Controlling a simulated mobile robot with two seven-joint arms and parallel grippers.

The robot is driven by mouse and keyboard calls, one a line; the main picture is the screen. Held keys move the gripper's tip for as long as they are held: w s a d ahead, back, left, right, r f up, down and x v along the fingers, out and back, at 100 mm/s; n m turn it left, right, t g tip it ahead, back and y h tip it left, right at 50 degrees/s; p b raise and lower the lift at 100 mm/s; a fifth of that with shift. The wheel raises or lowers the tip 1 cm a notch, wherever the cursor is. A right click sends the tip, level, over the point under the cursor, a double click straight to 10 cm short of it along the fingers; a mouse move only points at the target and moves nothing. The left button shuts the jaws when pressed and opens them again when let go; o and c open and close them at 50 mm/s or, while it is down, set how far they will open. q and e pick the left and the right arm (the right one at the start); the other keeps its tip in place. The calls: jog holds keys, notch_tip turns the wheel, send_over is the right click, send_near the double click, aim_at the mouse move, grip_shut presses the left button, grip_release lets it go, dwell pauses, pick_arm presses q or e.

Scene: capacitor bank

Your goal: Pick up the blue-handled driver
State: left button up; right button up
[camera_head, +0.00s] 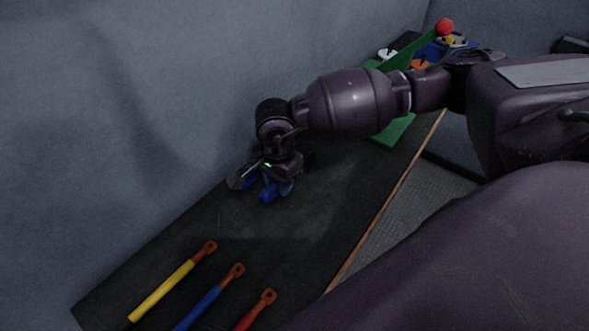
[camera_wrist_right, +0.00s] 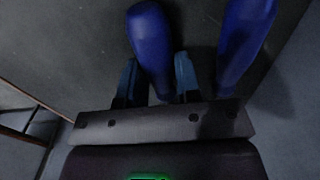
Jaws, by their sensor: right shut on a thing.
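My right gripper (camera_head: 276,184) reaches down over the dark bench top, with its bluish fingers shut around a blue handle (camera_head: 267,193). In the right wrist view this thick blue handle (camera_wrist_right: 150,45) stands between the two fingers. I take it for the driver's handle, but its shaft and tip are hidden. A second blue handle (camera_wrist_right: 243,45) lies just to the right of the fingers in the wrist view, apart from them; it shows in the head view (camera_head: 250,180) too. I cannot tell whether the held handle is clear of the bench. My left gripper is not in view.
Yellow (camera_head: 162,288), blue (camera_head: 203,304) and red (camera_head: 253,313) leads with copper-coloured lugs lie at the bench's near end. A green bracket (camera_head: 398,128) and a red ball (camera_head: 445,27) are at the far end. A grey wall (camera_head: 120,120) runs along the left.

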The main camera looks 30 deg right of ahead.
notch_tip(320, 180, up, 20)
dwell(0.6)
jog(key=shift+s, duration=0.1)
dwell(1.0)
